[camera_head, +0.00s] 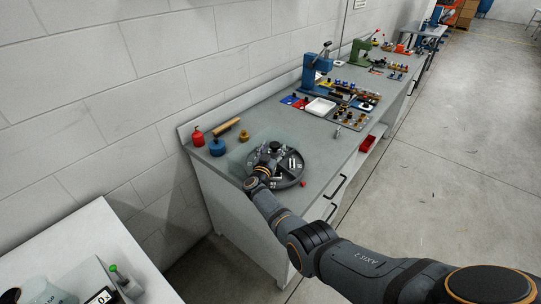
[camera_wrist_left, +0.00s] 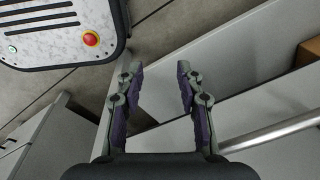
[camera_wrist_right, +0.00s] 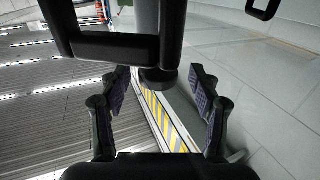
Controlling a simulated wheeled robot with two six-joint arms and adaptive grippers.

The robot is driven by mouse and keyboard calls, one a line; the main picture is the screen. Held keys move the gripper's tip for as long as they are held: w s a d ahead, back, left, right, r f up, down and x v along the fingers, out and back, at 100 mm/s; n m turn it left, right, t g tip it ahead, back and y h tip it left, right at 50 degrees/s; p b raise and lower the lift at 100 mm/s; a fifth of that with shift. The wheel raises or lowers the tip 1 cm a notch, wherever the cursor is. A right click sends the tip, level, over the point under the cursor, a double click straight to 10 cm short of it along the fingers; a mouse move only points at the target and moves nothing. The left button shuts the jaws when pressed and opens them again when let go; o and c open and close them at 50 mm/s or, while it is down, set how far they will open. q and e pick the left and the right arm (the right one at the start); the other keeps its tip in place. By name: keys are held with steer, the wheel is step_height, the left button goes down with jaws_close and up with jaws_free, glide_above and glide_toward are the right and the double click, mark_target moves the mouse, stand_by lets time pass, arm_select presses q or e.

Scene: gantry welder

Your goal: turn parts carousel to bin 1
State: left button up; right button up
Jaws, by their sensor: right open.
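The parts carousel (camera_head: 291,181) is a round grey tray with divided compartments and small parts in them, on the grey workbench. A black knob (camera_head: 275,146) stands up near its middle. My right gripper (camera_head: 268,157) is over the carousel's left part, close to the knob, and hides some compartments. In the right wrist view its fingers (camera_wrist_right: 160,88) are spread, with a dark rounded end (camera_wrist_right: 158,78) showing between them; contact cannot be told. No bin number is readable. My left gripper (camera_wrist_left: 160,75) is open and empty in its wrist view, away from the carousel.
A red bottle (camera_head: 197,137), a blue pot (camera_head: 217,147) and a brass piece (camera_head: 244,135) stand left of the carousel. A small red item (camera_head: 303,183) lies by its right edge.

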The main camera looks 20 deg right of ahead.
steer(key=shift+v, duration=3.1)
